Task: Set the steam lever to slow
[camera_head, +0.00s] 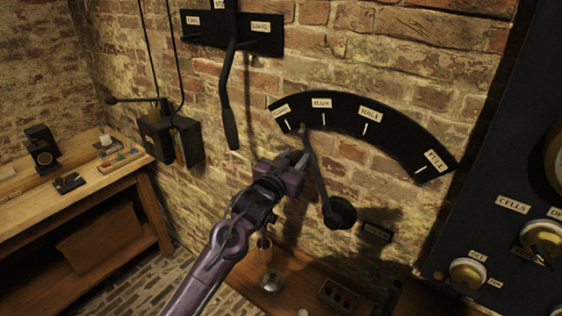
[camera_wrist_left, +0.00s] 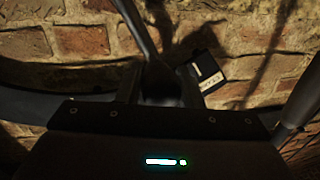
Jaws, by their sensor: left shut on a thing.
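The steam lever (camera_head: 319,180) is a dark rod on a round pivot at its lower right. It leans up and left. Its tip lies between the leftmost mark and the SLOW mark of the black arc plate (camera_head: 393,127). The SLOW label (camera_head: 322,103) is second from left, followed by HALF and FULL. My left gripper (camera_head: 302,160) is shut on the lever's upper part. In the left wrist view the lever (camera_wrist_left: 137,28) runs down between the fingers of the gripper (camera_wrist_left: 160,85). My right gripper is not in view.
Another long lever (camera_head: 229,110) hangs from a labelled black plate at upper left. A dark panel with knobs (camera_head: 468,273) stands at right. A wooden workbench (camera_head: 95,195) is at left, and a wooden surface with small items lies below.

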